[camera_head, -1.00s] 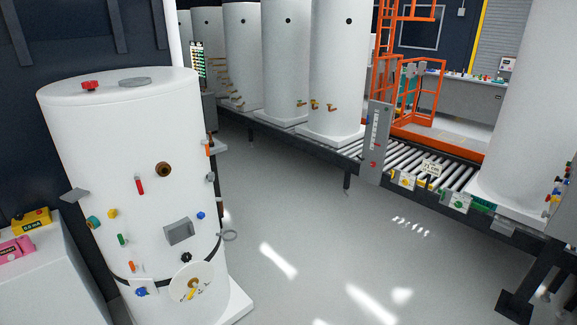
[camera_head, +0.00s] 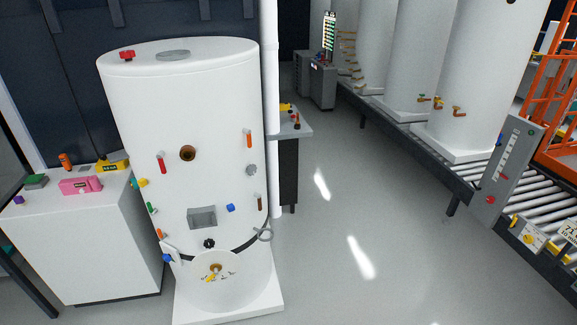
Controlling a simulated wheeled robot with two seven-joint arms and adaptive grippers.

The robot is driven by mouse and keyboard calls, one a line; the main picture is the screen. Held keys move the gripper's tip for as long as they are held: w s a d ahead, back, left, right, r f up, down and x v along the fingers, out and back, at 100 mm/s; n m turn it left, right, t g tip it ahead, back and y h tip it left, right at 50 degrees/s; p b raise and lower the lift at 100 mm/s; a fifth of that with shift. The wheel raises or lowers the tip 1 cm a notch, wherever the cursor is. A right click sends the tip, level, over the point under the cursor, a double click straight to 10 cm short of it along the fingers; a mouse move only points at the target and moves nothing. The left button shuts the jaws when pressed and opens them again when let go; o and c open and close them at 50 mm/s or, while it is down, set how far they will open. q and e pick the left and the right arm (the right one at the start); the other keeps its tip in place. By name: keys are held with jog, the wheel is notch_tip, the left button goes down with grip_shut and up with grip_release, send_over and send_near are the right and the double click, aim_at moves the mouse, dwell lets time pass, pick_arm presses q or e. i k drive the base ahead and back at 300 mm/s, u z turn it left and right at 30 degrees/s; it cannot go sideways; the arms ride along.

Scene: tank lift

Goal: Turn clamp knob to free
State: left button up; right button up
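A tall white tank (camera_head: 184,115) stands upright on a white base plate at left centre. A dark strap (camera_head: 252,244) runs around its lower part. A small black knob (camera_head: 209,244) sits near the strap at the front; I cannot tell for certain whether it is the clamp knob. A blue knob (camera_head: 168,258) sits at the lower left of the tank, by a small white plate. A grey ring (camera_head: 265,234) hangs at the right side. Neither of my grippers is in view.
A white cabinet (camera_head: 85,245) with pink and yellow boxes stands close left of the tank. A grey side table (camera_head: 292,130) is behind it at right. A roller conveyor (camera_head: 550,215) with more tanks runs along the right. The floor between is clear.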

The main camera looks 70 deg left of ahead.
aim_at(251, 169)
jog(key=u, duration=0.4)
jog(key=i, duration=1)
jog(key=u, duration=1.3)
jog(key=i, duration=0.65)
jog(key=u, duration=0.6)
